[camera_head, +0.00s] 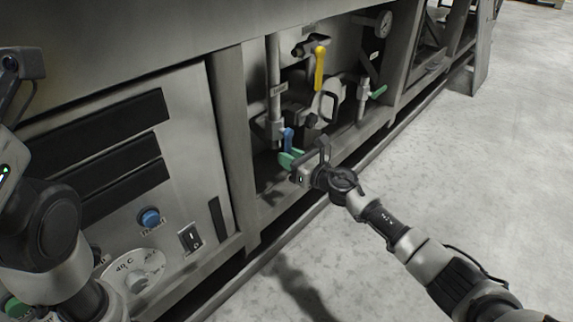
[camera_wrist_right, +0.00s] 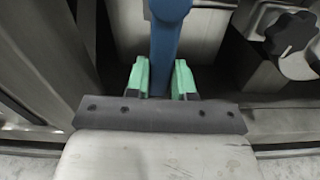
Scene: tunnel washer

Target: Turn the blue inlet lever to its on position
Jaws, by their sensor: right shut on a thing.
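The blue inlet lever (camera_head: 288,140) is beside the lower end of a vertical pipe in the machine's open bay, with its visible part roughly upright in the head view. My right gripper (camera_head: 290,159) reaches in from the right, its green fingertips at the lever's lower part. In the right wrist view, the blue lever (camera_wrist_right: 169,45) passes between the green fingers (camera_wrist_right: 160,80), which are shut on it. The fingers hide part of the lever. My left arm shows at the left edge of the head view, but its fingers do not show.
A yellow lever (camera_head: 320,68) hangs above and right of the blue one. A green-handled valve (camera_head: 378,92) and a gauge (camera_head: 384,23) are further right. A frame post (camera_head: 232,145) stands left of the bay. The floor (camera_head: 480,170) at right is clear.

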